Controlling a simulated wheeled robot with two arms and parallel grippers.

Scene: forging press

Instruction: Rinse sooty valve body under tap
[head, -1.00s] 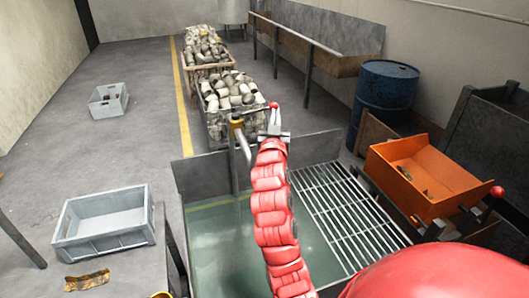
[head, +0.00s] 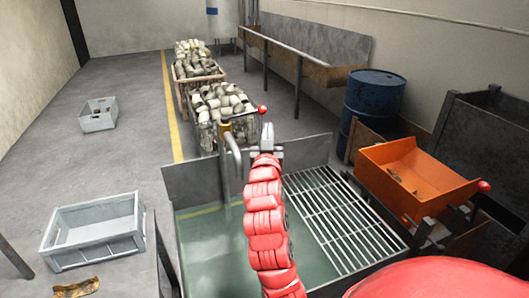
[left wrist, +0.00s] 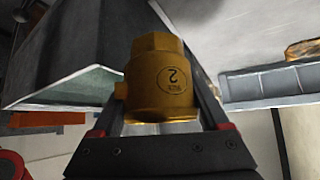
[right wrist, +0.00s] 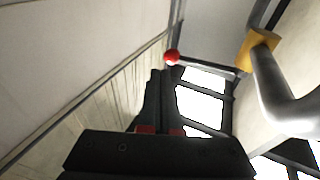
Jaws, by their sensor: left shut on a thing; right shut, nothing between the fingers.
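A brass-yellow valve body (left wrist: 158,85) with a dark "2" mark is held between the fingers of my left gripper (left wrist: 160,95) in the left wrist view. The left gripper is outside the head view. My right gripper (head: 268,140) is shut and empty beside the tap (head: 235,155). The tap has a yellow collar and a lever ending in a red ball (head: 262,109). In the right wrist view, the shut fingers (right wrist: 158,92) appear close to the red ball (right wrist: 172,57); I cannot tell whether they touch. I make out no clear water stream.
The sink basin (head: 205,260) holds greenish water, with a slatted rack (head: 335,215) on its right. An orange bin (head: 405,160) stands farther right and a grey crate (head: 95,235) at left. Wire bins of parts (head: 215,100) stand behind the sink.

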